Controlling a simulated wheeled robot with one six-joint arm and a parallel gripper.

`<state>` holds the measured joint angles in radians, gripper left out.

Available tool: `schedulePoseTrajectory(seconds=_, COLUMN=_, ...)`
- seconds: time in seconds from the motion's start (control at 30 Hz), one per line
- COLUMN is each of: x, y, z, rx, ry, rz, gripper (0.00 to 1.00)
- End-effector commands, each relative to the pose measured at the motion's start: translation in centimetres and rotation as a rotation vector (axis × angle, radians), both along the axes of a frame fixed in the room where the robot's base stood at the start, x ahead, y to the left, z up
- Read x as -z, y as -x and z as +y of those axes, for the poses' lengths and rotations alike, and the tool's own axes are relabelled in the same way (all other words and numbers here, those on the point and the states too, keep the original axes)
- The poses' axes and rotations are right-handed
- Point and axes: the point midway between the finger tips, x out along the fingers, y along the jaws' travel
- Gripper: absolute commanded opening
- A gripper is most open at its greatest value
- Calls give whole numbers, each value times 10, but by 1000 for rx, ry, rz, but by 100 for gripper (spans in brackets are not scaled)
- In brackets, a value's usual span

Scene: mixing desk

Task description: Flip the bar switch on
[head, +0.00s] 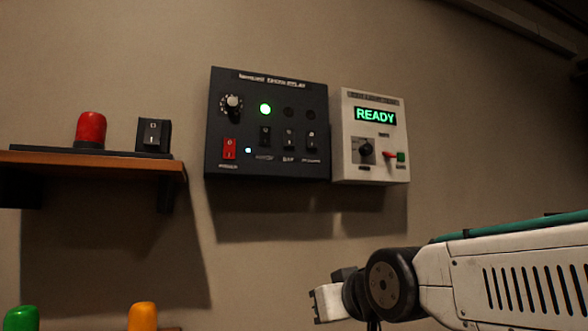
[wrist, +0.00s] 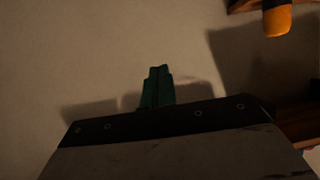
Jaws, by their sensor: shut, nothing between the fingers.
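A black control panel (head: 266,125) is mounted on the wall in the head view. Along its lower part are a red rocker switch (head: 230,149) and three black rocker switches. The label under the middle black switch (head: 289,138) may read "BAR", but the lettering is blurred. I cannot tell which way that switch is set. My gripper's teal fingers (wrist: 157,69) are together and empty in the wrist view, before bare wall. In the head view my wrist is low and right of the panel, well apart from it, and I cannot make out the fingers there.
A green lamp (head: 265,109) is lit on the panel, with two dark lamps beside it. A white box (head: 371,137) showing "READY" adjoins the panel's right side. A wooden shelf (head: 92,159) at left holds a red cap (head: 90,130) and a black rocker switch (head: 153,135).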

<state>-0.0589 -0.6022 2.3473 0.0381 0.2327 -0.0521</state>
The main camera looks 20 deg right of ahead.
Motion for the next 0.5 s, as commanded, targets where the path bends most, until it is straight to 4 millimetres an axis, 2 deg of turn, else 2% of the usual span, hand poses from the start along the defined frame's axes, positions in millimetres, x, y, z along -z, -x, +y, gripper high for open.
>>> schedulePoseTrajectory(seconds=0.03, x=-34, y=-19, z=4, rx=-4, ry=-4, rz=-136, gripper=0)
schedulePoseTrajectory(seconds=0.1, x=-85, y=-38, z=7, rx=-2, ry=-14, rz=-336, gripper=0)
schedulePoseTrajectory(seconds=0.2, x=-151, y=-50, z=8, rx=15, ry=-24, rz=-595, gripper=0)
schedulePoseTrajectory(seconds=0.33, x=-212, y=-49, z=8, rx=34, ry=-37, rz=-853, gripper=0)
schedulePoseTrajectory(seconds=0.4, x=-234, y=-45, z=8, rx=44, ry=-43, rz=-949, gripper=0)
schedulePoseTrajectory(seconds=0.5, x=-252, y=-40, z=7, rx=55, ry=-47, rz=-1034, gripper=0)
